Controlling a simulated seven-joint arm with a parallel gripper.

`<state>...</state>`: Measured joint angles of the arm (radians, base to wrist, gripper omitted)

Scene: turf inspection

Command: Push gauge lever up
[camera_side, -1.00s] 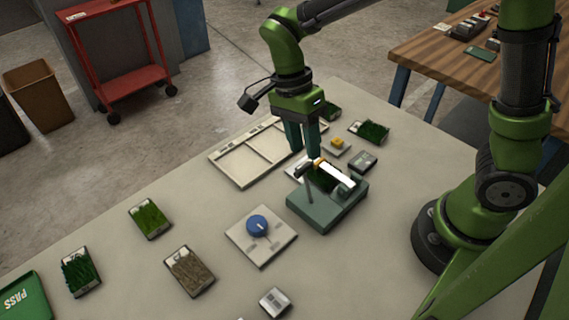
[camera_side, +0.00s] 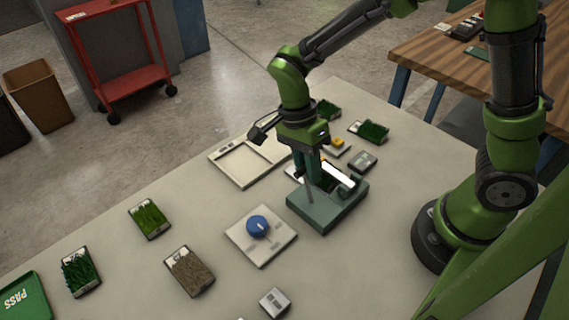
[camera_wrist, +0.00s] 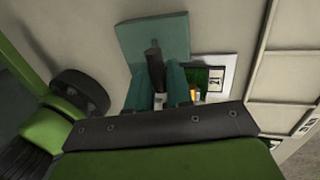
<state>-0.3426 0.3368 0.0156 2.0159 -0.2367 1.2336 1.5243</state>
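The gauge (camera_side: 325,212) is a grey-green block on the table with a thin grey post and a white bar. In the wrist view its flat green part (camera_wrist: 150,36) lies ahead of my fingers. A dark round lever handle (camera_wrist: 154,58) shows at the gap between my teal fingertips. My gripper (camera_side: 309,178) points down at the gauge, its fingers beside the post and over the bar's left end. In the wrist view my gripper (camera_wrist: 160,82) has its fingers a little apart; whether they press on the handle is unclear. The fingers hide part of the lever.
A cream divided tray (camera_side: 240,166) lies behind. A white plate with a blue knob (camera_side: 257,227) sits left of the gauge. Turf samples (camera_side: 150,219) lie around it. A small yellow-topped box (camera_side: 337,143) and a grey box (camera_side: 362,162) stand close behind.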

